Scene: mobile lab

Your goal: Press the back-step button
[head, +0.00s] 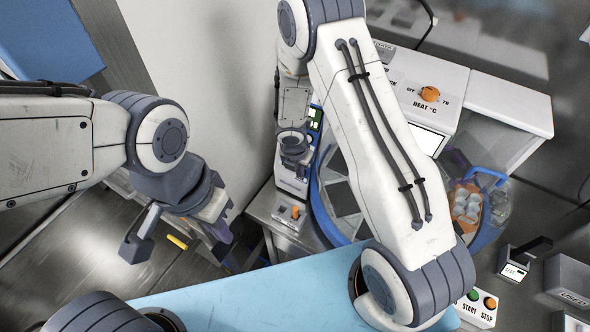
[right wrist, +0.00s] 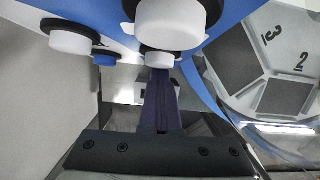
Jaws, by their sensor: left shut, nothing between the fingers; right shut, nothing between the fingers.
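The back-step button cannot be told apart by a label. In the right wrist view, white round buttons with black collars stick out of a blue panel (right wrist: 215,12): one upper middle (right wrist: 170,22), one just below it (right wrist: 160,60), one at left (right wrist: 70,42). A small blue button (right wrist: 104,58) sits between. My right gripper (right wrist: 161,75) is shut and empty, its tips close under the lower middle white button; contact cannot be told. In the head view this gripper (head: 293,150) is beside the carousel, partly hidden. My left gripper (head: 218,232) is shut and empty at left.
A blue-rimmed carousel with numbered dark pads (right wrist: 290,97) lies right of my right gripper. A white heater box with an orange knob (head: 429,94) stands behind my right arm. A START/STOP box (head: 478,309) is at lower right. A small orange-knob box (head: 293,212) sits below the right gripper.

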